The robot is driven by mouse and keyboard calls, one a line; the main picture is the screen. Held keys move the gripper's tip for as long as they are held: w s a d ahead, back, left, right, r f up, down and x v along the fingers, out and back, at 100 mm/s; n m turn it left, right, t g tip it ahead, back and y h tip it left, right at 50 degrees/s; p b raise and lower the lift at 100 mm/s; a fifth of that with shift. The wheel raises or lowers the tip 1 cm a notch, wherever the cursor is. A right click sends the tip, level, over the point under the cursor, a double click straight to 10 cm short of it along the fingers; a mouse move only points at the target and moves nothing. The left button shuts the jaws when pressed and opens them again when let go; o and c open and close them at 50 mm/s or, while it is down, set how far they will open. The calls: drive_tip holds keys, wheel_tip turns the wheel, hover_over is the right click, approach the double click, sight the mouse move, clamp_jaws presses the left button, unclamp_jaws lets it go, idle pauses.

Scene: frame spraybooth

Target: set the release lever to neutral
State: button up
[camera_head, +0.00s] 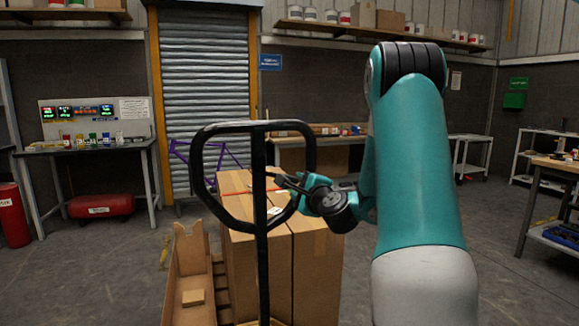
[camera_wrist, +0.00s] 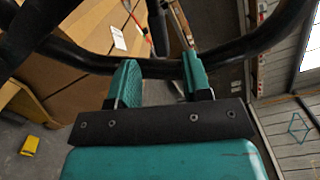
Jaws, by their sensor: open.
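A black pallet-jack handle (camera_head: 200,160), a loop on an upright post, stands in front of the stacked cartons. My gripper (camera_head: 283,181) is at the right side of the loop in the head view. In the wrist view my gripper (camera_wrist: 160,78) has its two teal fingers apart, with the loop's dark bar (camera_wrist: 90,62) running across near the fingertips. I cannot tell whether they touch. A thin rod shows beyond the right finger, but I cannot tell whether it is the release lever. The lever and its position are not clear in either view.
Tall cardboard cartons (camera_head: 316,262) stand close behind the handle, with a red line across them. An opened carton piece (camera_head: 192,270) is at their left. A workbench (camera_head: 90,148) is at left, a wooden table (camera_head: 560,166) at right. Floor between is mostly open.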

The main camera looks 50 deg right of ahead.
sight(292, 179)
drive_tip(key=p+x, duration=0.3)
drive_tip(key=x, duration=0.3)
drive_tip(key=shift+w+d+r, duration=0.1)
drive_tip(key=shift+r, duration=0.05)
drive_tip(key=shift+w+d, duration=0.3)
drive_tip(key=shift+w, duration=0.2)
